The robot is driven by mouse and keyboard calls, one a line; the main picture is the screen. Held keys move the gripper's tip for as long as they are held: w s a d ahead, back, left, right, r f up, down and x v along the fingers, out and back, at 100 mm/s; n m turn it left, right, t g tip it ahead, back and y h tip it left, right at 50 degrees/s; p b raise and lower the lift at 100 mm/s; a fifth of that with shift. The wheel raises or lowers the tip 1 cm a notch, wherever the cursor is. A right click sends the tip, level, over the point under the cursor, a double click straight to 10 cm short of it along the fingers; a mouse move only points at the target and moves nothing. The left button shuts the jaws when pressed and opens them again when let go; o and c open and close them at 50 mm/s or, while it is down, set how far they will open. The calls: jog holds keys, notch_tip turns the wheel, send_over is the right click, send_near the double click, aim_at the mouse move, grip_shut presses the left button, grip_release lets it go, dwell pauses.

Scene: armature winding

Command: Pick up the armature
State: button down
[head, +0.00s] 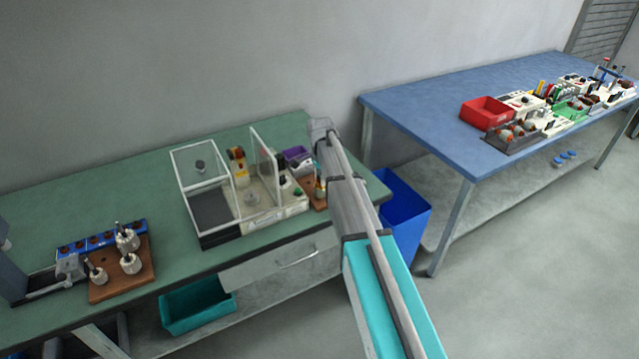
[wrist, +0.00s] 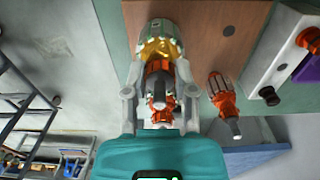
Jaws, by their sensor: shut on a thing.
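In the wrist view my gripper (wrist: 160,70) is shut on an armature (wrist: 160,84), with a finger on each side of it. The armature has a dark grey core, orange-copper windings and a shaft pointing toward the camera. A second armature (wrist: 221,95), orange with a grey ribbed end, is to the right, apart from the gripper. Just beyond the held armature is a pale green and white ring-shaped end with a golden inside (wrist: 158,38); I cannot tell if it touches the armature. In the head view my arm hides most of the gripper.
A brown wooden board (wrist: 205,30) lies behind the gripper, beside a white box (wrist: 275,55). In the head view a clear-walled machine (head: 205,232) stands left of my arm on the green bench (head: 90,205). A blue bin (head: 408,205) and blue table (head: 420,110) are right.

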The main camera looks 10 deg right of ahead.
jog(key=shift+r, duration=0.2)
notch_tip(320, 180, up, 3)
jog(key=p, duration=0.3)
jog(key=s+d+r+p, duration=0.1)
jog(key=s+r+p, duration=0.8)
jog(key=s, duration=0.5)
jog(key=shift+r+p, duration=0.35)
jog(key=shift+p, duration=0.15)
jog(key=shift+f, duration=0.1)
dwell(0.4)
jog(key=shift+f+b, duration=0.45)
jog(key=shift+b, duration=0.05)
jog(key=shift+w+d, duration=0.1)
jog(key=shift+d, duration=0.05)
